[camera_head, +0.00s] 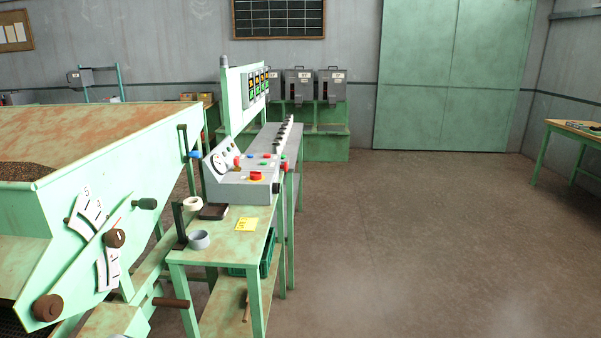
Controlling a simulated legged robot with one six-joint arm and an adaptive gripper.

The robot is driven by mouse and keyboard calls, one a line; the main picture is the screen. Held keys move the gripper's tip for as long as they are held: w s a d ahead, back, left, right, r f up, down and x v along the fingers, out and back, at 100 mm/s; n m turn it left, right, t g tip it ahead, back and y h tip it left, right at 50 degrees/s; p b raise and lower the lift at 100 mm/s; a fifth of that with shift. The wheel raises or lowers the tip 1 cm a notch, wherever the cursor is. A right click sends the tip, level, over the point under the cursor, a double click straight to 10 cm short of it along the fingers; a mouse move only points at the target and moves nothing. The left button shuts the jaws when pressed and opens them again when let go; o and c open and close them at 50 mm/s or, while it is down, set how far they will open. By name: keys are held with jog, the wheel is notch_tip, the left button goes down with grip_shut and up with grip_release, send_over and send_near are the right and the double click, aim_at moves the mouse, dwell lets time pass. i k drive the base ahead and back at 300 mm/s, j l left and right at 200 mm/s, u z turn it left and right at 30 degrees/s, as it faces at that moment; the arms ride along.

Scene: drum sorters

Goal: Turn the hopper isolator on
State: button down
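No label readable as the hopper isolator shows, so I cannot tell which control it is. A grey sloped control console (236,188) stands on the green bench at centre left. It carries a dial, a red-knobbed lever (237,162), a red control on a yellow base (257,176) and several small buttons. The large green hopper (110,165) at left holds brown grain. Two grey boxes (299,84) (332,84) with labels too small to read stand at the back. My gripper is not in view.
The green bench (224,250) carries a tape roll (192,203), a grey ring (199,240), a dark box (213,211) and a yellow note (246,224). Levers and knobs (115,238) project from the hopper's side. The floor (410,240) at right is clear up to a table (560,127).

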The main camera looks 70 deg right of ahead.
aim_at(254, 175)
jog(key=z, duration=1.85)
jog(key=i+l, duration=0.15)
jog(key=l, duration=0.25)
jog(key=i+l, duration=0.15)
jog(key=l, duration=0.2)
jog(key=i+l, duration=0.15)
jog(key=l, duration=0.25)
jog(key=i+l, duration=0.15)
jog(key=l, duration=0.2)
jog(key=i+l, duration=0.15)
jog(key=l, duration=0.25)
jog(key=i+l, duration=0.1)
jog(key=l, duration=0.25)
jog(key=i+l+u, duration=0.1)
jog(key=l, duration=0.3)
jog(key=i, duration=1)
jog(key=i+j, duration=0.3)
jog(key=i+j+u, duration=0.1)
jog(key=i+j, duration=0.15)
jog(key=j, duration=0.2)
